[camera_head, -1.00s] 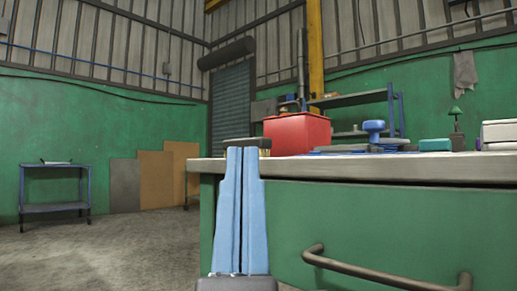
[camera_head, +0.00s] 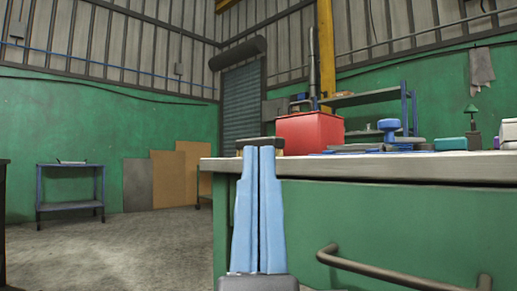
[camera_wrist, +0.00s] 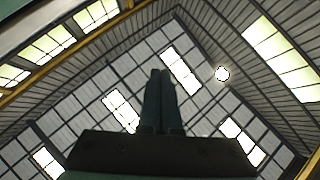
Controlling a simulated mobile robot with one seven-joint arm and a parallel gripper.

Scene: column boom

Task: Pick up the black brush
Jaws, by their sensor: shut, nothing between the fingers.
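The black brush (camera_head: 271,141) lies on the left end of the workbench top (camera_head: 400,168), its dark body uppermost and tan bristles below. It shows just behind my fingertips, and its middle is partly hidden by them. My gripper (camera_head: 258,149) points upward in front of the bench's left edge, with its two light blue fingers side by side, closed and empty. It appears on the camera's side of the brush; I cannot tell the gap. In the wrist view, my gripper (camera_wrist: 160,72) points at the roof, and no brush shows there.
A red box (camera_head: 310,132) stands right of the brush. A blue-knobbed object (camera_head: 389,128), a teal box (camera_head: 451,143) and a small green lamp (camera_head: 472,120) stand farther right. The green bench front has a drawer handle (camera_head: 390,272). A blue cart (camera_head: 70,188) stands left across open floor.

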